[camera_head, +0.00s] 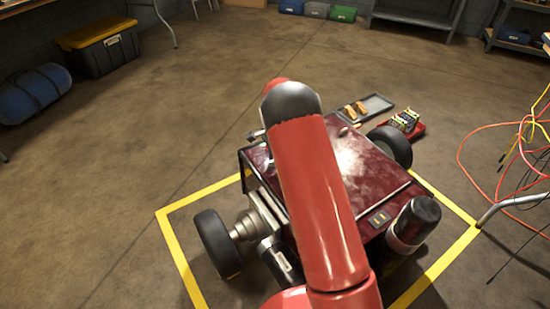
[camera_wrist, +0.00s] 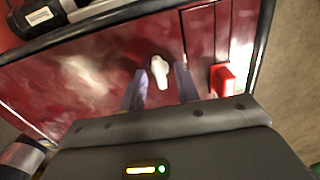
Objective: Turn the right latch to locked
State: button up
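A white, elongated latch knob (camera_wrist: 160,71) sits on the dark red, glossy lid (camera_wrist: 60,85) of the vehicle in the wrist view. It points roughly up and down in that picture, slightly tilted. My gripper (camera_wrist: 161,84) is open, one finger on each side of the knob's lower end, with gaps visible on both sides. I cannot tell how high the fingertips are above the lid. In the head view the lid (camera_head: 365,160) is partly covered by my arm, and my gripper is hidden. A small pale knob (camera_head: 343,130) shows near the lid's far edge.
A red block (camera_wrist: 223,78) stands right of the fingers. The wheeled vehicle (camera_head: 219,244) stands inside a yellow floor outline (camera_head: 178,245). Behind it lie a grey tray (camera_head: 377,103) and a red battery-like unit (camera_head: 407,121). Orange cables (camera_head: 470,138) hang at right.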

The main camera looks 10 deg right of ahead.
notch_tip(320, 180, up, 7)
jog(key=shift+d+f, duration=0.1)
jog(key=shift+d, duration=0.05)
jog(key=shift+s+r, duration=0.1)
jog(key=shift+r, duration=0.4)
